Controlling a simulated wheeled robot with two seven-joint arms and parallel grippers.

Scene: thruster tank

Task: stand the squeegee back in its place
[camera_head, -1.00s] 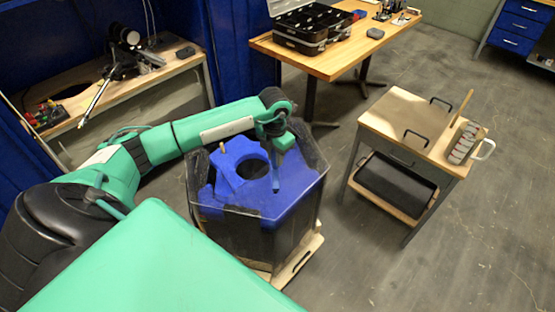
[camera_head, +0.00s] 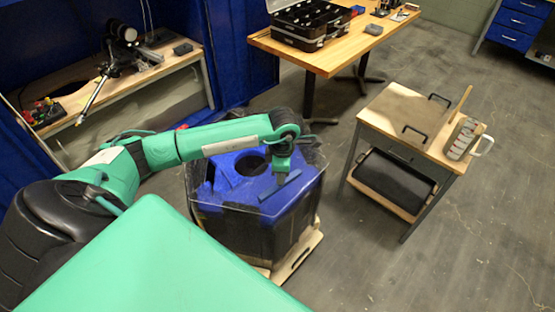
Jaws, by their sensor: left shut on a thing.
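My left gripper (camera_head: 281,171) is above the near right part of the tank. It is shut on the squeegee (camera_head: 281,187), of which a dark blue bar shows tilted below the fingers. The gripper hides the rest of the squeegee. The tank (camera_head: 238,222) is clear-walled, with a blue top that has a round dark opening. I cannot tell whether the bar touches the blue top. My right gripper is not in view.
The tank stands on a wooden base (camera_head: 296,254). A workbench (camera_head: 325,57) with an open case stands behind. Floor between tank and cart is clear.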

